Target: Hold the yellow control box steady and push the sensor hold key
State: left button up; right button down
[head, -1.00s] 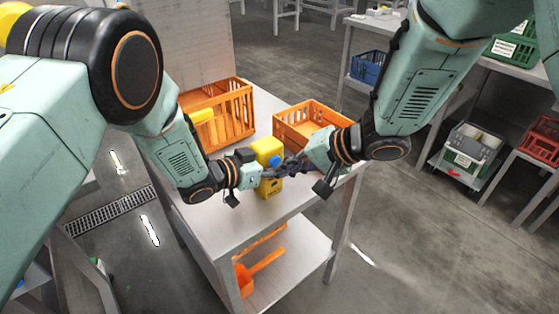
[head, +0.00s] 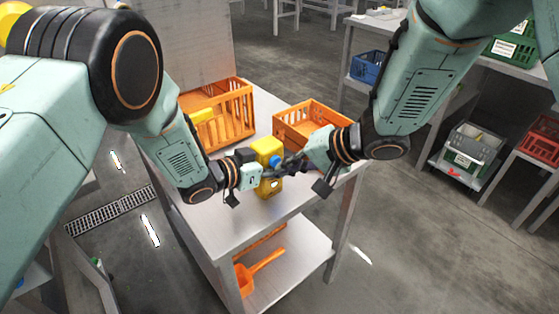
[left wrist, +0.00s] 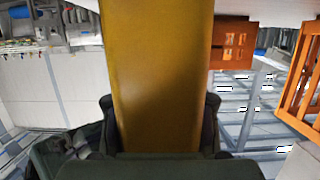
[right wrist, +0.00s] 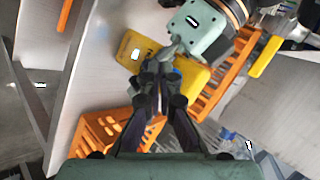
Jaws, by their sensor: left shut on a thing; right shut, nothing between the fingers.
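The yellow control box (head: 266,148) stands upright on the light table in the head view, with a blue round key (head: 275,161) on its side facing my right arm. My left gripper (head: 256,176) is shut on the box; in the left wrist view the box's yellow side (left wrist: 155,75) fills the space between the fingers. My right gripper (head: 284,169) is shut and empty, its tips close by the key. In the right wrist view the closed fingers (right wrist: 157,78) overlap the box (right wrist: 193,82) and partly hide the blue key. I cannot tell whether they touch it.
Two orange crates stand behind the box, one at the back left (head: 232,118) and one at the right (head: 300,116). The table top (head: 235,222) is clear in front. An orange scoop (head: 262,264) lies on the lower shelf.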

jog(key=shift+s, duration=0.1)
jog(key=s+d, duration=0.3)
jog(key=s, duration=0.1)
jog(key=shift+s+d, duration=0.35)
jog(key=shift+s, duration=0.05)
dwell(0.3)
pick_arm(q)
jog(key=o, duration=1.5)
jog(key=shift+c, duration=0.2)
jog(key=v, duration=0.7)
jog(key=shift+s+a+r, duration=0.1)
jog(key=shift+s+a, duration=0.05)
jog(key=shift+a, duration=0.05)
